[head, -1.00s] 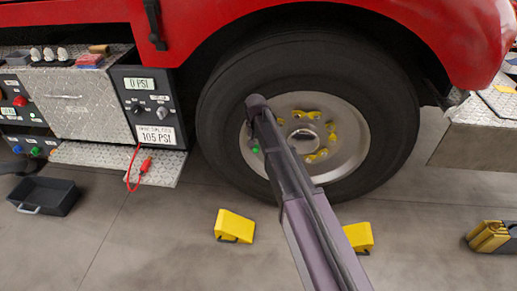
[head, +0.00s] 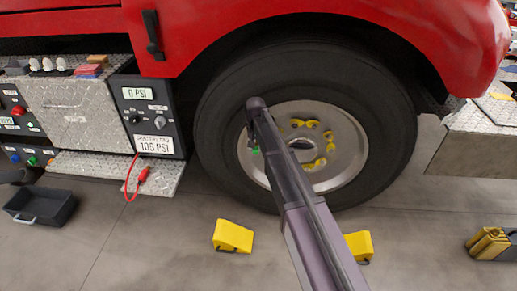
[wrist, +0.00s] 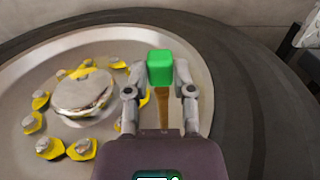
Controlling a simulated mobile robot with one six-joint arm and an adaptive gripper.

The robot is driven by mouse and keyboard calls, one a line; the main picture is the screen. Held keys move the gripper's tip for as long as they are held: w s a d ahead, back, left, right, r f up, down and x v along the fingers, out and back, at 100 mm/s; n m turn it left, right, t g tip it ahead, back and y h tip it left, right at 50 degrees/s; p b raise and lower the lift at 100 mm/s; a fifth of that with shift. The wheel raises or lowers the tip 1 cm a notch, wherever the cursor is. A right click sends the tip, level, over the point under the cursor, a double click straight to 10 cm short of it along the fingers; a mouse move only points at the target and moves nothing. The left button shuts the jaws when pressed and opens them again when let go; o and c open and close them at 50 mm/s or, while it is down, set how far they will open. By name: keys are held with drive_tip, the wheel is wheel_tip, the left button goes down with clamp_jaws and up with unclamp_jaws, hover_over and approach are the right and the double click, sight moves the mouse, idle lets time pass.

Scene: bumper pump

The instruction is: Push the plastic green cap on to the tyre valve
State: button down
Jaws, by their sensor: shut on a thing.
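The green cap (wrist: 160,67) is between the tips of my gripper (wrist: 160,88) in the wrist view, and the fingers are shut on it. A thin brass-coloured tyre valve stem (wrist: 162,108) shows just below the cap in that view, in line with it. Whether the cap touches or sits on the stem cannot be told. In the head view the cap is a small green spot (head: 255,151) in front of the left part of the wheel rim (head: 342,150). My arm hides much of the gripper there.
Yellow lug-nut markers (wrist: 82,149) ring the silver hub (wrist: 82,93), left of my gripper. The black tyre (head: 225,130) surrounds the rim. Yellow wheel chocks (head: 233,236) lie on the floor. A pump panel (head: 149,110) with a red hose (head: 128,178) stands at the left.

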drive_tip(key=shift+w, duration=0.7)
idle(2.1)
drive_tip(key=shift+c, duration=2)
unclamp_jaws()
drive_tip(key=shift+s, duration=0.1)
